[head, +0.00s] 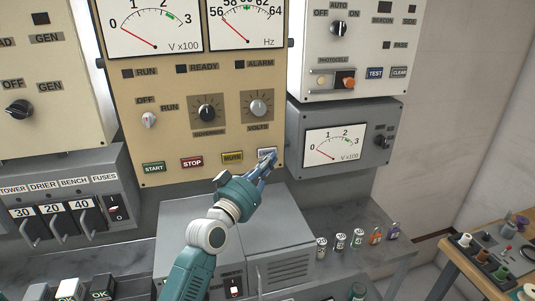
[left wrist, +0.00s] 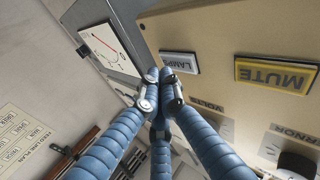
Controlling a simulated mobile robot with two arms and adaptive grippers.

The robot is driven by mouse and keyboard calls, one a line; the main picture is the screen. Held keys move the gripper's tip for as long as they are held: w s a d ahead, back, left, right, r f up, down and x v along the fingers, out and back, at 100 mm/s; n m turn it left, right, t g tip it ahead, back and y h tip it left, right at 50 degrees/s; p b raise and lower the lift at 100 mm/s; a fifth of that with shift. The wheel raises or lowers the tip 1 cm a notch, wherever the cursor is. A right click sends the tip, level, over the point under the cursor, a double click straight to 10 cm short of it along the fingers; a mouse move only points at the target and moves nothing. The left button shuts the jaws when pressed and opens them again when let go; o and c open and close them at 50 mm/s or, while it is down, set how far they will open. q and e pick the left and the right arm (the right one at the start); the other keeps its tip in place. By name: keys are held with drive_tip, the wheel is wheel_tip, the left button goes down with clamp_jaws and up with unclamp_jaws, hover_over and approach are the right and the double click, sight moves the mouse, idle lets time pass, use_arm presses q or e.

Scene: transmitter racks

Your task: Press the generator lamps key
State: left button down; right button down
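The lamps key (head: 266,153) is a small pale key at the lower right of the tan generator panel (head: 215,125), partly hidden by my fingers. In the left wrist view its label (left wrist: 180,63) reads "LAMP", with the end covered by a fingertip. My left gripper (head: 268,162) has its blue fingers drawn together, with nothing held. In the left wrist view the fingertips (left wrist: 161,76) overlap the key's near edge; I cannot tell whether they touch it. My right gripper is not in view.
A grey meter box (head: 345,140) stands at the right. Below are a grey cabinet (head: 285,270) and several small jars (head: 340,242).

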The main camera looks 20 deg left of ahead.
use_arm(q)
drive_tip(key=shift+w+a, duration=0.2)
drive_tip(key=shift+w, duration=0.05)
drive_tip(key=shift+w+a, duration=0.2)
drive_tip(key=shift+w, duration=0.05)
idle(0.7)
idle(0.3)
drive_tip(key=shift+s+d, duration=0.45)
drive_tip(key=shift+s, duration=0.2)
drive_tip(key=shift+p, duration=0.4)
drive_tip(key=s+d, duration=0.1)
drive_tip(key=s+p, duration=0.1)
drive_tip(key=s+d+p, duration=0.1)
drive_tip(key=s, duration=0.1)
drive_tip(key=shift+d, duration=0.35)
